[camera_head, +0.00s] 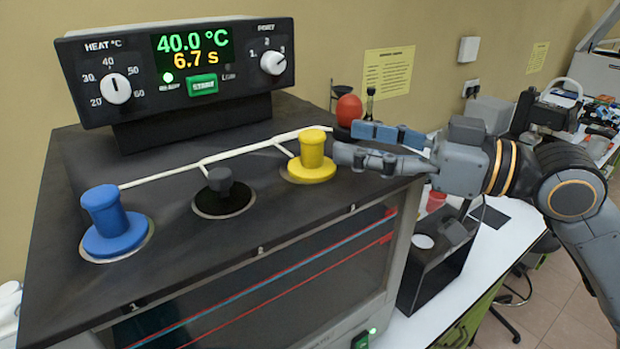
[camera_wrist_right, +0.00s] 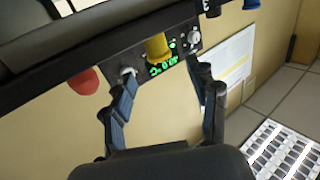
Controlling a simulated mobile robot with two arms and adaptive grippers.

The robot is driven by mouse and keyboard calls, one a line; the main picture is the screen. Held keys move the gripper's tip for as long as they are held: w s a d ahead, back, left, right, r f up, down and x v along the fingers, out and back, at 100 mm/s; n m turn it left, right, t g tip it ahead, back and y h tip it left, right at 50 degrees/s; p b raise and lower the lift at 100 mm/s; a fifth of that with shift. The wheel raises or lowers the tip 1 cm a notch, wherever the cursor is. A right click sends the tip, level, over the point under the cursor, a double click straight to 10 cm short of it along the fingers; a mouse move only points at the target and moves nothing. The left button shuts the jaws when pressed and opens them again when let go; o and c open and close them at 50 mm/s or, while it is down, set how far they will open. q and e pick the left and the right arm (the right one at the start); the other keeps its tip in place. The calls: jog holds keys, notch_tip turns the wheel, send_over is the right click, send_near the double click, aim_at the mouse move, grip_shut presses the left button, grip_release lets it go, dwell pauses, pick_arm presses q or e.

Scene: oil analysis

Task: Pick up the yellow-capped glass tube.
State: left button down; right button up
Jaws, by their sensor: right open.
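The yellow cap (camera_head: 312,152) stands upright with its wide flange on the black top of the bath unit. The glass tube below it is hidden or cannot be made out. My right gripper (camera_head: 350,143) is open, just right of the cap, with its fingers pointing left toward it. In the right wrist view the yellow cap (camera_wrist_right: 157,47) appears between the fingertips of the open gripper (camera_wrist_right: 163,65), beyond them. I see nothing held. My left gripper is not in view.
A blue cap (camera_head: 110,222) and a black plug (camera_head: 222,192) sit in the same top, left of the yellow cap. A control panel (camera_head: 180,70) rises behind. A red bulb (camera_head: 348,109) and a dark bottle (camera_head: 369,104) stand behind my right gripper.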

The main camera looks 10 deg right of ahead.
aim_at(312, 133)
jog(key=shift+w+a+r, duration=0.2)
jog(key=shift+w+a, duration=0.1)
jog(key=shift+a, duration=0.2)
jog(key=shift+w+a+f+p, duration=0.1)
jog(key=shift+w+a+p, duration=0.1)
jog(key=shift+a+p, duration=0.1)
jog(key=shift+w+a, duration=0.15)
jog(key=p+x, duration=0.3)
jog(key=x, duration=0.1)
jog(key=shift+a+f, duration=0.1)
jog(key=shift+f, duration=0.05)
jog(key=shift+w+a+f, duration=0.15)
jog(key=shift+w+a, duration=0.05)
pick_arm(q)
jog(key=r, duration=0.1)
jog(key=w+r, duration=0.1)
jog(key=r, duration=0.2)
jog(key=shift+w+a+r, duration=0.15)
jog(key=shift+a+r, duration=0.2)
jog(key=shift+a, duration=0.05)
pick_arm(e)
jog(key=shift+d, duration=0.1)
jog(key=shift+c, duration=0.5)
jog(key=c, duration=0.3)
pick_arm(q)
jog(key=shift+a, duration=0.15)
pick_arm(e)
grip_shut()
